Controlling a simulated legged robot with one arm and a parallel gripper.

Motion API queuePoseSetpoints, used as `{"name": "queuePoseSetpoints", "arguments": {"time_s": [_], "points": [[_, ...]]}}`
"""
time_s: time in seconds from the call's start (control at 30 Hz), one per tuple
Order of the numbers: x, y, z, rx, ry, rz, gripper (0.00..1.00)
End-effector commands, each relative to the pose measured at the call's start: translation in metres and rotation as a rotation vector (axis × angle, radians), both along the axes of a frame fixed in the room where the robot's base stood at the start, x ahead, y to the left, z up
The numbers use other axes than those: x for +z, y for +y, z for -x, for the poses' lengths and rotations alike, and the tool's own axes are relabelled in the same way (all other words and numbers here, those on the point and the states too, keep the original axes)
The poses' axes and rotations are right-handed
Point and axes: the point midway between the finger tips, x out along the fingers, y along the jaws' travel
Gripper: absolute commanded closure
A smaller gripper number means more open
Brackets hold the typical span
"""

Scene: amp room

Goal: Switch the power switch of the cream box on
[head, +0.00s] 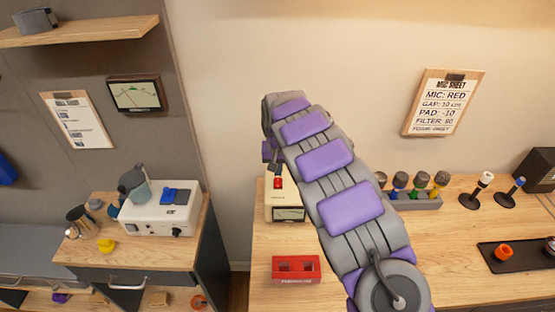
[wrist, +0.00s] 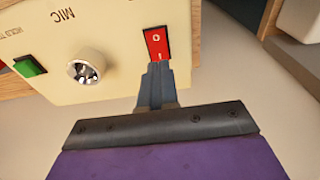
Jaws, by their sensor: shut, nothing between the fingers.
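The cream box (wrist: 110,75) fills the upper left of the wrist view, its lettering upside down there. Its red rocker switch (wrist: 157,45) is marked O at the picture's top and I at its lower end. My gripper (wrist: 157,68) is shut and empty, its fingertips at the lower, I-marked end of the switch; I cannot tell whether they touch. In the head view the cream box (head: 283,212) stands on the wooden table, partly hidden by my arm. A small red patch shows on it.
The panel also carries a silver knob (wrist: 85,68) and a green button (wrist: 30,66). A red tray (head: 297,281) lies in front of the box. A white box (head: 160,215) sits on the left counter.

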Motion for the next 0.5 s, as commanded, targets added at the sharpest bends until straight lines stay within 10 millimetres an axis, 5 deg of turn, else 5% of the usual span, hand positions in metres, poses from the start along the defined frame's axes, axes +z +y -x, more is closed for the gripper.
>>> {"name": "queuePoseSetpoints", "arguments": {"time_s": [0.2, 0.5], "points": [[-0.024, 0.001, -0.003, 0.001, -0.003, 0.000, 1.00], [-0.026, 0.000, -0.004, 0.000, -0.003, -0.001, 1.00]]}}
